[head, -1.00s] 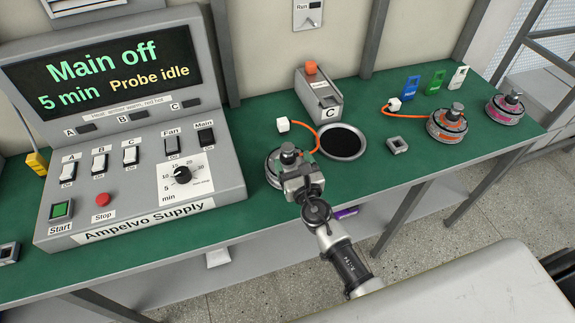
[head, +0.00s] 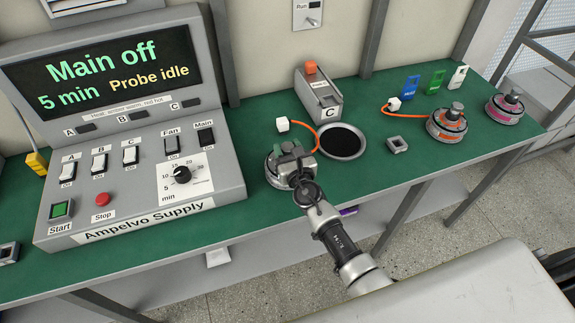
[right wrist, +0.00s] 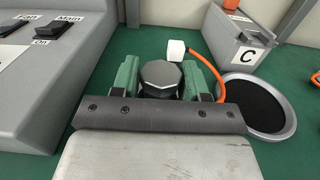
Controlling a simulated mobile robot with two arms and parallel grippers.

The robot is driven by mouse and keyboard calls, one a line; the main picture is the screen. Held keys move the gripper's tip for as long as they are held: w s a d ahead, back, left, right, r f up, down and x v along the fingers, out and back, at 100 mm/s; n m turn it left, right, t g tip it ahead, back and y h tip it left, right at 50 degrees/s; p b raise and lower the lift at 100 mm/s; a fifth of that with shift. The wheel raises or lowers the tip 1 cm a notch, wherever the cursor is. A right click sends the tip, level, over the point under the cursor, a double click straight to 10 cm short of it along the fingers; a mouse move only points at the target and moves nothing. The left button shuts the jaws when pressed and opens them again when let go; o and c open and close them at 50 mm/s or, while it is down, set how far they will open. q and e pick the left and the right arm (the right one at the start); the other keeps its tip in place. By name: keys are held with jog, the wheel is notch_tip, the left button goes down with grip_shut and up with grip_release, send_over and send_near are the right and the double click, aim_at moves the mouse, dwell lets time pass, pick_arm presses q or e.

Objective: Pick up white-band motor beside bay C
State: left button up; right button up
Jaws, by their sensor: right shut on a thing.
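The motor beside bay C (head: 275,173) sits on the green bench, left of a round black pad with a grey rim (head: 343,141). Its body is mostly hidden by my gripper, so I cannot see its band colour. An orange cable runs from it to a white connector (head: 282,125). My right gripper (head: 290,150) is shut on the motor's dark top knob, which shows between the green-padded fingers in the right wrist view (right wrist: 162,80). Bay C (head: 318,98) is a grey box with an orange knob, behind the pad. My left gripper is not in view.
The grey supply console (head: 130,150) stands close on the left, its screen reading "Main off". To the right are a small grey square part (head: 397,145), an orange-banded motor (head: 447,124) and a pink-banded motor (head: 504,107). Blue, green and white tags stand behind them.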

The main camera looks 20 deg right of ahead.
grip_shut()
